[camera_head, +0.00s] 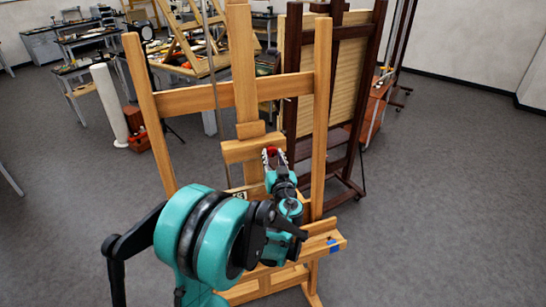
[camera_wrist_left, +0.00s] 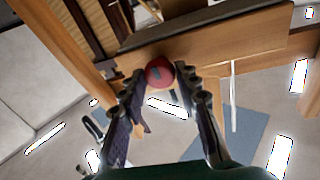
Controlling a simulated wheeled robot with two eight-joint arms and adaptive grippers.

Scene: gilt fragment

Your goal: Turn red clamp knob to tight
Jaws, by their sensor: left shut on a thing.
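The red clamp knob (camera_head: 271,151) is on the middle of the light wooden easel (camera_head: 248,85), just below its upper ledge. In the left wrist view the knob (camera_wrist_left: 159,72) is a round red ball with a dark mark, in front of the wooden crosspiece (camera_wrist_left: 225,45). My left gripper (camera_head: 272,158) reaches the knob from the front. In the left wrist view the fingers of my left gripper (camera_wrist_left: 160,78) are on both sides of the knob, shut on it. The gripper partly covers the knob in the head view. My right gripper is not in view.
A dark wooden easel (camera_head: 333,90) with a pale panel stands close behind at the right. A white cylinder (camera_head: 109,103) and cluttered worktables (camera_head: 90,38) are at the back left. Grey floor is clear at the right.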

